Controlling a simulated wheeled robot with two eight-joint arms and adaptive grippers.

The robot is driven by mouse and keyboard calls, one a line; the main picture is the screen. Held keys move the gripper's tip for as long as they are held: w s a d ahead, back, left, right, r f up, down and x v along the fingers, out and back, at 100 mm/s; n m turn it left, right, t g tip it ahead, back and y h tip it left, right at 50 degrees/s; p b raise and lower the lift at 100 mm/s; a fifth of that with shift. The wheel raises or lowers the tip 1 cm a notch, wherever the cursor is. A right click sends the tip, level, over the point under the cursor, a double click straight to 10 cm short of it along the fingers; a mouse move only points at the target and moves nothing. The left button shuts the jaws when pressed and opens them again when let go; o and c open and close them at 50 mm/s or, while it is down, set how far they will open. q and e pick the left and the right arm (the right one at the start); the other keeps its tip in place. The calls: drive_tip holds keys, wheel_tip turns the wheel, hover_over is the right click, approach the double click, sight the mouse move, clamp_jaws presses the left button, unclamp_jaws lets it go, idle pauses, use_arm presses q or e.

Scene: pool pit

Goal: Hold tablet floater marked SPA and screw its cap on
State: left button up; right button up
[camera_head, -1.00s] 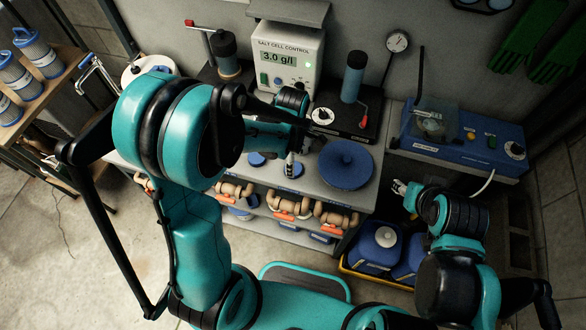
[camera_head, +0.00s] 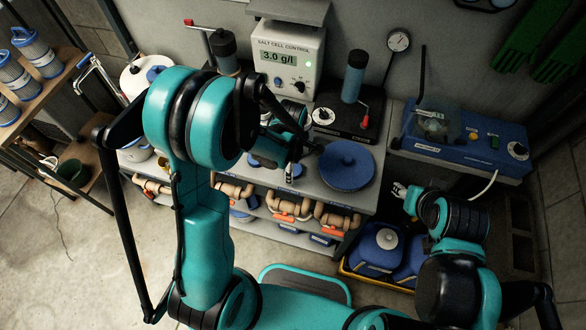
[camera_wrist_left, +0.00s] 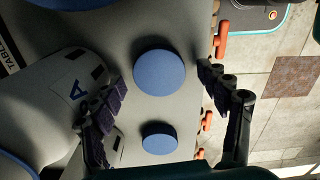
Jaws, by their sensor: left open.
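In the left wrist view, a white rounded body with a blue letter A (camera_wrist_left: 45,105) lies at the left; the rest of its marking is out of sight. Two round blue caps, a larger one (camera_wrist_left: 159,72) and a smaller one (camera_wrist_left: 159,137), are on the grey bench top between and beyond my fingers. My left gripper (camera_wrist_left: 163,95) is open, its left finger overlapping the white body's edge. In the head view my left gripper (camera_head: 300,148) is over the bench, partly hidden by its arm. My right gripper (camera_head: 398,190) is off the bench's right side, its fingers too small to read.
A large blue disc (camera_head: 346,165) sits at the bench's right. The salt cell control box (camera_head: 287,58) and a blue cylinder (camera_head: 355,75) stand behind. Orange-handled valves (camera_head: 285,207) fill the shelf below. A blue device (camera_head: 465,138) stands right.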

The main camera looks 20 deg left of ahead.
sight(295, 170)
use_arm(q)
drive_tip(key=c, duration=0.9)
drive_tip(key=shift+r, duration=0.6)
drive_tip(key=r+p, duration=0.1)
drive_tip(key=r, duration=0.1)
drive_tip(key=d+r, duration=0.1)
drive_tip(key=r, duration=0.1)
drive_tip(key=shift+s+d+p, duration=0.15)
drive_tip(key=shift+s+p, duration=0.05)
drive_tip(key=shift+p, duration=0.15)
drive_tip(key=s+d+r, duration=0.1)
drive_tip(key=d+r, duration=0.1)
drive_tip(key=d, duration=0.1)
drive_tip(key=s+d+r+p, duration=0.1)
drive_tip(key=d+r, duration=0.1)
drive_tip(key=d, duration=0.1)
drive_tip(key=s+d+r, duration=0.1)
drive_tip(key=d, duration=0.3)
drive_tip(key=shift+r+p, duration=0.35)
drive_tip(key=shift+r, duration=0.05)
